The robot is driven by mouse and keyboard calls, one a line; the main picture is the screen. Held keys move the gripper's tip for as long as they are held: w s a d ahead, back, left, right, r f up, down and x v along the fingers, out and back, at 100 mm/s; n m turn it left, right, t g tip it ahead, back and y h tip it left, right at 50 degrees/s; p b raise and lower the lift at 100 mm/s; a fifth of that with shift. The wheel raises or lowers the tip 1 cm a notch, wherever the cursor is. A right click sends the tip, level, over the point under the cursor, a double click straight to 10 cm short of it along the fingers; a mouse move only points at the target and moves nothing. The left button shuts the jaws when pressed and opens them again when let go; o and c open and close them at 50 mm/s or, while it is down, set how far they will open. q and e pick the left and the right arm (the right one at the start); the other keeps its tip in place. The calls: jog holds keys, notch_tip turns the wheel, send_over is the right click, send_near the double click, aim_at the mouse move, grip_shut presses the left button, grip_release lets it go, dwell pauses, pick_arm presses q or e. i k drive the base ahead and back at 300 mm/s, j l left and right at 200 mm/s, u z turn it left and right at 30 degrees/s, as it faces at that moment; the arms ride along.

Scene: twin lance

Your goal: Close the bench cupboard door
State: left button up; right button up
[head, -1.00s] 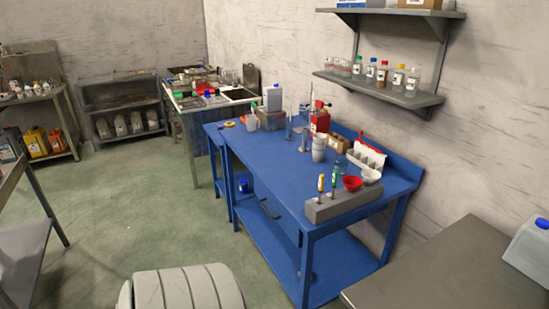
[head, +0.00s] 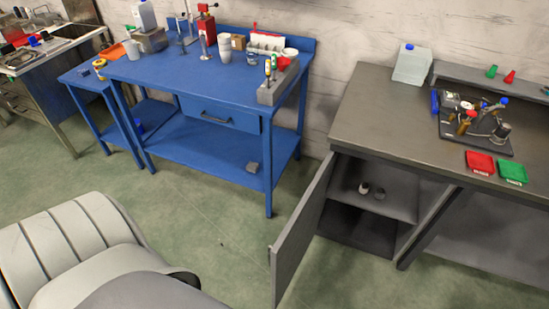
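The grey bench (head: 400,122) stands at the right of the head view, with its cupboard (head: 376,180) below the left part of the top. The cupboard door (head: 300,238) stands wide open, swung out from the cupboard's left side into the room. A small handle shows near its free edge (head: 272,258). Inside, two small containers (head: 371,191) stand on a shelf, and the lower space is dark. Neither of my grippers is in view.
A blue workbench (head: 190,83) with a drawer stands to the left. Green floor (head: 220,225) lies clear between it and the door. On the grey bench are a clear jug (head: 411,66), a black tray of tools (head: 470,135), a red tray (head: 480,161) and a green tray (head: 512,172).

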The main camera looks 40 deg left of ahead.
aim_at(284, 258)
jog(key=j+z, duration=0.1)
jog(key=j, duration=0.35)
jog(key=k+j+z, duration=0.1)
jog(key=j, duration=0.85)
jog(key=k+j+z, duration=0.15)
jog(key=j, duration=0.3)
jog(key=j+z, duration=0.1)
jog(key=j, duration=0.35)
jog(key=k+j+z, duration=0.1)
jog(key=j, duration=0.35)
jog(key=k, duration=0.1)
